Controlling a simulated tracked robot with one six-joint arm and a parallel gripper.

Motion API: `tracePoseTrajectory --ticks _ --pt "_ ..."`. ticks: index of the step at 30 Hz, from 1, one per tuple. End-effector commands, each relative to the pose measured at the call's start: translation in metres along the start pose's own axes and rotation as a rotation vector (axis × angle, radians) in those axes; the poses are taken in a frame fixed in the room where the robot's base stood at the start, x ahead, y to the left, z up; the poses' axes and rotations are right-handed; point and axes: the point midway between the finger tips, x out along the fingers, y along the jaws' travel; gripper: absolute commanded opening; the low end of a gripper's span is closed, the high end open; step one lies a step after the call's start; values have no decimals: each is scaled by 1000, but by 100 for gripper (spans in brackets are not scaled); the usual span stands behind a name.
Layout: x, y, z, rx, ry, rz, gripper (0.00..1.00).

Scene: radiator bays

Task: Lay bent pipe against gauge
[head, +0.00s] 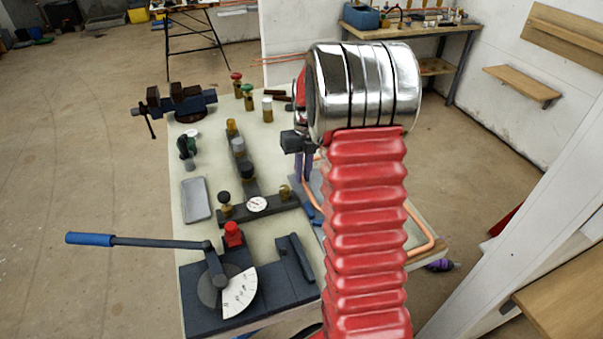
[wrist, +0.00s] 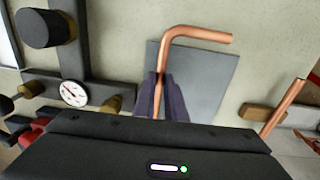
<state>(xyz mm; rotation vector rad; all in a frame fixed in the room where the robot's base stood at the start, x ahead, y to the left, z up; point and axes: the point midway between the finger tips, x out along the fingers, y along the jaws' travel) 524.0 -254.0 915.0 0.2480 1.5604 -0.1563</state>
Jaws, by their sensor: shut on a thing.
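My gripper (wrist: 162,90) has its purple fingers shut on a copper bent pipe (wrist: 198,34). In the wrist view the pipe rises from the fingers and bends to the right, over a grey plate (wrist: 205,80). Whether the pipe touches the plate I cannot tell. In the head view my gripper (head: 304,168) is partly hidden by my arm. The gauge, a dark T-shaped frame (head: 272,209) with a white dial (head: 257,204) and knobs, lies on the bench to the left of my gripper. The dial also shows at left in the wrist view (wrist: 73,93). The held pipe is apart from the gauge.
Another copper pipe (wrist: 283,108) is at right in the wrist view, near a wooden block (wrist: 262,113). A bender with a blue handle (head: 90,239) stands at the bench's front left. A grey tray (head: 196,198) and a vise (head: 185,102) are farther left.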

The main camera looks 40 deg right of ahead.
Motion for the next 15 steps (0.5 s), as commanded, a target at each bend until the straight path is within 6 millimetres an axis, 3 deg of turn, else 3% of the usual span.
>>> tracePoseTrajectory --ticks 15 --pt "9 0 0 0 1 0 0"
